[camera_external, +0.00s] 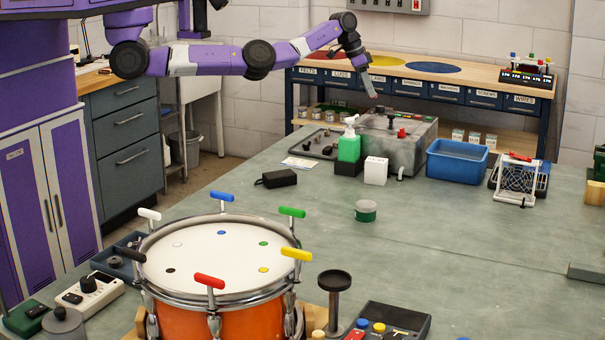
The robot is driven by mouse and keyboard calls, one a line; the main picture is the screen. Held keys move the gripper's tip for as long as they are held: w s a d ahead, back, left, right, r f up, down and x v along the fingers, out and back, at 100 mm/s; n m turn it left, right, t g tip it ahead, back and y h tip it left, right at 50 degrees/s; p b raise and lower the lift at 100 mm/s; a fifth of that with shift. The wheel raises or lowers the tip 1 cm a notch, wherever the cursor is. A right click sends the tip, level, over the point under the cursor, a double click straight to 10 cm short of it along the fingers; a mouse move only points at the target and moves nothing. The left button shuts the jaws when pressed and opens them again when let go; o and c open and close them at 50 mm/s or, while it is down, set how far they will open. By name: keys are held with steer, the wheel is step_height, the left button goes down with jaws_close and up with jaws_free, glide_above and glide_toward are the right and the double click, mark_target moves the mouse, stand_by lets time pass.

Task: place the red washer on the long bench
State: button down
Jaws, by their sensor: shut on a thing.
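My gripper (370,90) hangs at the end of the purple arm, pointing down, above the grey metal box and in front of the back bench's drawers. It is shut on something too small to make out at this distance. I cannot pick out a red washer for certain in this view. A long wooden-topped bench (478,73) with blue labelled drawers stands along the back wall. Red, yellow and blue round patches lie on its top. A large grey-green bench (440,245) fills the foreground. I cannot tell which of the two is meant by the long bench.
The grey metal box (412,150) has small fittings on top. A green bottle (349,148), white block (375,171), blue bin (457,161) and white rack (516,180) stand near it. An orange drum (225,318) with coloured keys stands in front. The grey-green bench's right middle is clear.

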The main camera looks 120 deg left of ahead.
steer(key=w+d+r+m, duration=0.1)
steer(key=w+d, duration=0.3)
steer(key=d, duration=0.1)
steer(key=w+d+m, duration=0.1)
steer(key=w+d, duration=0.4)
steer(key=w+d+r+m+h, duration=0.1)
steer(key=w+d, duration=0.4)
steer(key=d, duration=0.1)
steer(key=shift+r, duration=0.3)
steer(key=r+m, duration=0.2)
glide_above(403, 187)
steer(key=s, duration=0.1)
steer(key=shift+t+h, duration=0.3)
steer(key=shift+h, duration=0.1)
steer(key=f, duration=2)
steer(key=shift+s+d+f, duration=0.2)
steer(key=shift+f, duration=0.1)
steer(key=shift+f, duration=0.15)
steer(key=c, duration=1.1)
jaws_free()
steer(key=p+v, duration=0.1)
steer(key=v, duration=1)
steer(key=shift+r, duration=0.25)
steer(key=shift+o, duration=0.8)
steer(key=shift+s+d+r, duration=0.1)
steer(key=shift+s+r, duration=0.05)
steer(key=shift+r, duration=0.3)
